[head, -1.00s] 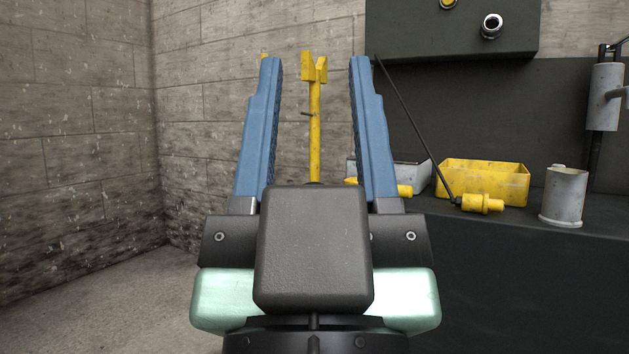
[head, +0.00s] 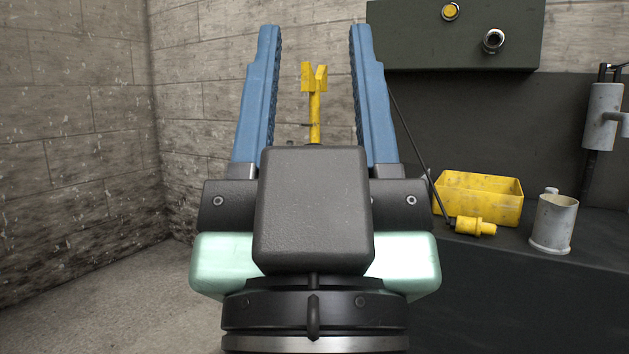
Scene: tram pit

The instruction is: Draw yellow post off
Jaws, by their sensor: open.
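The yellow post (head: 315,116) stands upright with a forked, notched top. It shows between the two blue fingers of my gripper (head: 314,45), with a clear gap on each side. My gripper is open and empty, its fingers pointing away from me and up in the picture. The fingertips reach higher in the picture than the post's top. The post's lower part is hidden behind the gripper's dark body. I cannot tell how far the fingers are from the post in depth.
A dark green box (head: 420,35) hangs on the back wall. A block wall (head: 75,130) stands left; the floor there is clear.

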